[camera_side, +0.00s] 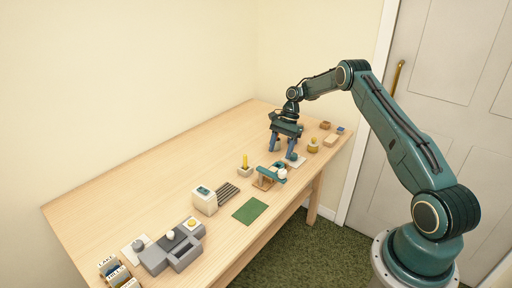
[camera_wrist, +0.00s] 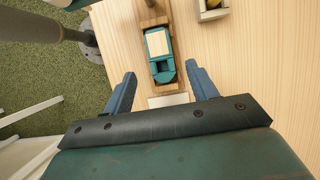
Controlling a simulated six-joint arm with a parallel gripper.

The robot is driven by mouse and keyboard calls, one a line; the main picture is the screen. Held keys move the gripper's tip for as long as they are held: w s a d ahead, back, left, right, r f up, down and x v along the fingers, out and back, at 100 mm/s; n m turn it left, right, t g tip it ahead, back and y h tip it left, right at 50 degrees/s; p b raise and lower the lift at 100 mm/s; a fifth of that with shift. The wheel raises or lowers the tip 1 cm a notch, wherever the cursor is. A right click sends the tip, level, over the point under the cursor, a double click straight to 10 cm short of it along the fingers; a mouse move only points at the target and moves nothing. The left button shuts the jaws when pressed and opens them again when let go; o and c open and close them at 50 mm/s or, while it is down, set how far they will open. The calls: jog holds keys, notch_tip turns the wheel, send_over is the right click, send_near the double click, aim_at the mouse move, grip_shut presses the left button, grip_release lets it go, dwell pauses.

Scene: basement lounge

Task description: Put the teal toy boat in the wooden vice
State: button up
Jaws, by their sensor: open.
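The teal toy boat (camera_wrist: 163,70) has a pale block on top and lies lengthwise just ahead of my fingertips in the wrist view. In the side view the boat (camera_side: 270,171) shows over a small wooden base, which I take as the wooden vice (camera_side: 262,184). Wood of the vice (camera_wrist: 152,17) also shows beyond the boat in the wrist view. I cannot tell how firmly the boat sits between its jaws. My gripper (camera_side: 283,149) is open and empty, behind and above the boat. Its two blue fingers (camera_wrist: 160,82) are spread either side of the boat's near end.
A white card (camera_wrist: 168,100) lies below my gripper. A yellow candle in a holder (camera_side: 245,169), a green mat (camera_side: 250,211), a dark ribbed pad (camera_side: 227,194) and a white box (camera_side: 204,200) stand nearby. Small blocks (camera_side: 330,140) lie at the far right. The table's back left is clear.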

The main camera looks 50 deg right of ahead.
jog(key=shift+v, duration=2.8)
jog(key=a+r+n+t+h, duration=0.1)
jog(key=a+r+n, duration=0.1)
jog(key=a+r, duration=0.4)
jog(key=a+r+n, duration=0.2)
jog(key=a+r, duration=0.2)
jog(key=r, duration=0.5)
jog(key=s+a+r+n+t+h, duration=0.1)
jog(key=s+a+r+n, duration=0.5)
jog(key=a+r, duration=0.4)
jog(key=s+a+r+n+t+h, duration=0.1)
jog(key=s+a+r+n, duration=0.15)
jog(key=s, duration=0.45)
jog(key=s+a+r+n+t, duration=0.1)
jog(key=s+a, duration=0.3)
jog(key=s, duration=0.3)
jog(key=s+f+n, duration=0.2)
jog(key=s, duration=0.4)
jog(key=s+a+f+n+t+h, duration=0.1)
jog(key=s+f+n, duration=0.1)
jog(key=s, duration=0.4)
jog(key=shift+s+a+t, duration=0.2)
jog(key=shift+s+t, duration=0.1)
jog(key=shift+s, duration=0.05)
